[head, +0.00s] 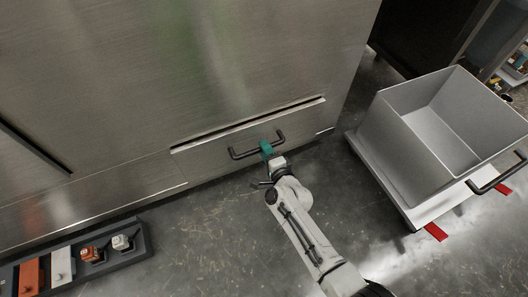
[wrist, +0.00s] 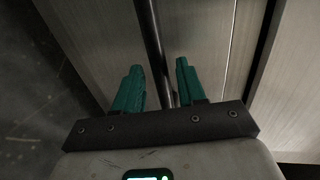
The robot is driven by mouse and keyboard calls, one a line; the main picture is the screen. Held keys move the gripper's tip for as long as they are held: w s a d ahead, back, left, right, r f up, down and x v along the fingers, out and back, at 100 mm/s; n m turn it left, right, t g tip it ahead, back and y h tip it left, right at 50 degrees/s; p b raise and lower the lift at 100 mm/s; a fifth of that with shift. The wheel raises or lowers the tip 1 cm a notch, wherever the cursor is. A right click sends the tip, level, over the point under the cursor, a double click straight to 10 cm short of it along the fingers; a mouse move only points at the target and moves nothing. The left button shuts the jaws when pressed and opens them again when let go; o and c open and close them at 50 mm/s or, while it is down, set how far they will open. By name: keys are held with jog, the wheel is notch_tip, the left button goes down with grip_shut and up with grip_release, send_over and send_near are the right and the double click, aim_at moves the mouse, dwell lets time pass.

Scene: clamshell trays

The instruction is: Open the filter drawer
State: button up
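The filter drawer (head: 205,161) is a wide metal front low in the large steel cabinet. A dark gap runs along its top edge. Its dark bar handle (head: 240,156) stands out from the front and also shows in the wrist view (wrist: 150,30). My gripper (head: 267,150) is at the middle of the handle. In the wrist view, its two green fingers (wrist: 158,72) stand apart with the bar running between them, and space shows on both sides of the bar. The handle's middle is hidden behind the fingers in the head view.
A dark tray (head: 139,239) with orange and white items lies at lower left. Bare floor lies in front of the drawer.

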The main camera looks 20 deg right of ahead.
jog(key=shift+b+x, duration=0.35)
jog(key=shift+x, duration=0.6)
grip_shut()
